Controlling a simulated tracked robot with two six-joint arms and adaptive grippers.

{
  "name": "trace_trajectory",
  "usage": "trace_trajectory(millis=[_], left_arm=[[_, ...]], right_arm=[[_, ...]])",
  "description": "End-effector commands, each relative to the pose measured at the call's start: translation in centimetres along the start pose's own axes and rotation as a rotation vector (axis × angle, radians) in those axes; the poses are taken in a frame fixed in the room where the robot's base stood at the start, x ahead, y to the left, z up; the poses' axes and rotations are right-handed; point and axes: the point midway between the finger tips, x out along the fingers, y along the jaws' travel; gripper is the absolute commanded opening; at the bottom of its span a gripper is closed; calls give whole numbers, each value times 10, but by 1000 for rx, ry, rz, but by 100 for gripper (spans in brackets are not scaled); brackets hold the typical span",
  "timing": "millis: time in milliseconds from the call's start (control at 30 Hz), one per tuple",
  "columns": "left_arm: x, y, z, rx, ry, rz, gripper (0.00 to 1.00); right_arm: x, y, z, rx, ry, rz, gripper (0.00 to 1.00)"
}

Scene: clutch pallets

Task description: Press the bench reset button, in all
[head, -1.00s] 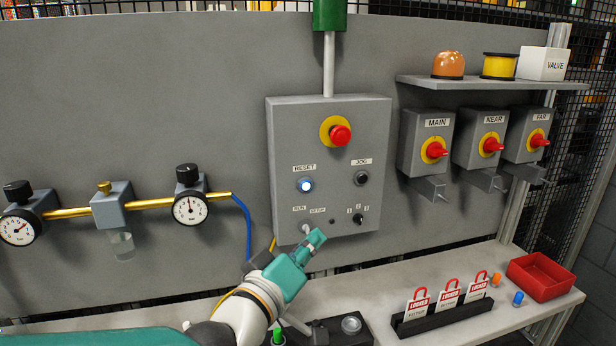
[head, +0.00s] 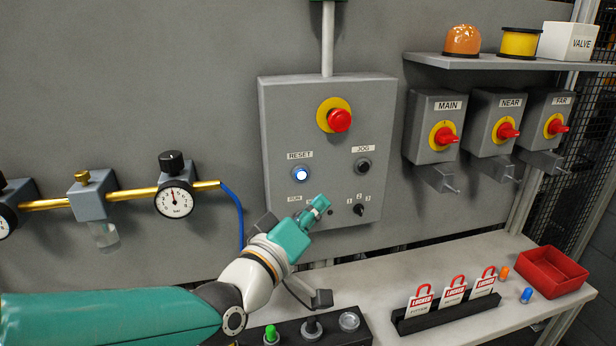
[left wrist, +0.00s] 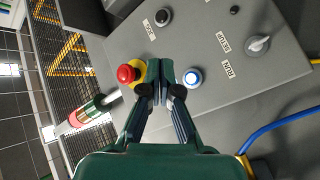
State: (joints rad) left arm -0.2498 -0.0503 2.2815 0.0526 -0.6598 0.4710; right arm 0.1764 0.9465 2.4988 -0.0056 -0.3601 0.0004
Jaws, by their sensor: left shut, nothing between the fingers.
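The reset button (head: 300,174) is a lit blue-white round button under a RESET label on the grey control box (head: 274,120). It also shows in the left wrist view (left wrist: 193,78), just right of the fingertips. My left gripper (head: 322,204) is shut and empty, below and to the right of the button in the head view. In the left wrist view my left gripper (left wrist: 160,68) points toward the box between the red emergency stop (left wrist: 128,73) and the reset button. I cannot tell its exact gap from the box. My right gripper is not in view.
The red emergency stop sits above the reset button, and a black JOG button (head: 363,166) to its right. A selector knob (head: 359,210) is below. Gauges on a brass pipe (head: 125,192) stand left. A bench (head: 390,270) holds locked tags and a red tray (head: 551,272).

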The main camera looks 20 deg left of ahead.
Motion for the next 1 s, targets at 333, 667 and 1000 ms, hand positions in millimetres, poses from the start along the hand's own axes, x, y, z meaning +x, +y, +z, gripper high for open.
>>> trace_trajectory(millis=[333,667,1000], left_arm=[[32,-25,-25,1,2,-6,0],[50,-39,-37,0,1,-3,0],[51,-40,-39,0,1,-4,0]], right_arm=[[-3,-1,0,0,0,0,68],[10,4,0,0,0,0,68],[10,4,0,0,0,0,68]])
